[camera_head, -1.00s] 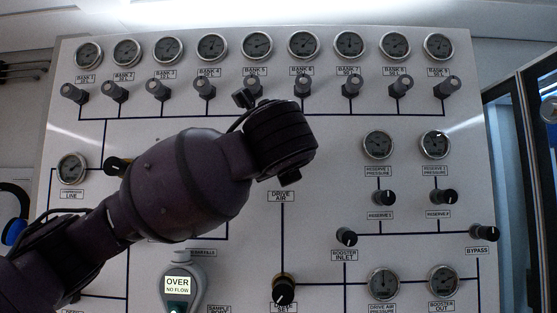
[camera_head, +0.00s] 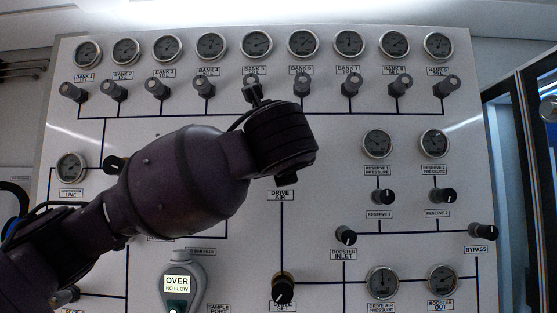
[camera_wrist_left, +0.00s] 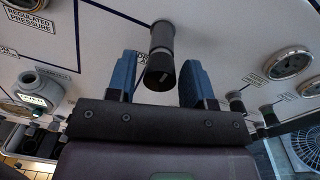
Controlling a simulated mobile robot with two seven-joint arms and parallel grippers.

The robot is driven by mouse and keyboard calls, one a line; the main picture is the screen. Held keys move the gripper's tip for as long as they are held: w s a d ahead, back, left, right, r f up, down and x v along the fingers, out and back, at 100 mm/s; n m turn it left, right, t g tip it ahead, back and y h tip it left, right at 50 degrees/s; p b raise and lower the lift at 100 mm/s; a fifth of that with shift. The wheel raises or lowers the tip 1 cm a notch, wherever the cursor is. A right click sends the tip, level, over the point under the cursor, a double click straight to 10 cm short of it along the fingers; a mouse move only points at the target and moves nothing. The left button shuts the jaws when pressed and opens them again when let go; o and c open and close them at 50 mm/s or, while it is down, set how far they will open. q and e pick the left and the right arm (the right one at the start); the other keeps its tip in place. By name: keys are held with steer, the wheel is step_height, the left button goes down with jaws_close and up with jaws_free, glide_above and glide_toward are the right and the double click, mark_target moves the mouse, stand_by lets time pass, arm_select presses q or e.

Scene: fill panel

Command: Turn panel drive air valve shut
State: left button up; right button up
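My left gripper (camera_head: 280,140) is in front of the panel's middle, just above the "DRIVE AIR" label (camera_head: 281,195). In the head view it hides the valve above that label, and its fingers cannot be made out. In the left wrist view, a dark cylindrical valve knob (camera_wrist_left: 161,55) stands between the two blue fingers of my left gripper (camera_wrist_left: 160,82). The fingers are open, one on each side, with a small gap to the knob. A label behind it is partly hidden. My right gripper is not in view.
The white panel (camera_head: 240,285) carries several gauges and knobs. A row of bank valves (camera_head: 204,87) runs above my gripper. The drive set knob (camera_head: 283,290) is below, and the booster inlet knob (camera_head: 346,236) at lower right. A grey analyser (camera_head: 178,284) reads "OVER NO FLOW".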

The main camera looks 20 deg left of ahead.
arm_select(q)
steer(key=shift+o, duration=0.5)
steer(key=shift+r, duration=0.1)
steer(key=b+v, duration=0.4)
steer(key=v, duration=0.6)
steer(key=shift+s, duration=0.35)
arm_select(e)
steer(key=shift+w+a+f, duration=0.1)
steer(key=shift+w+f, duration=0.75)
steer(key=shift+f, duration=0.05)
arm_select(q)
steer(key=shift+d, duration=0.15)
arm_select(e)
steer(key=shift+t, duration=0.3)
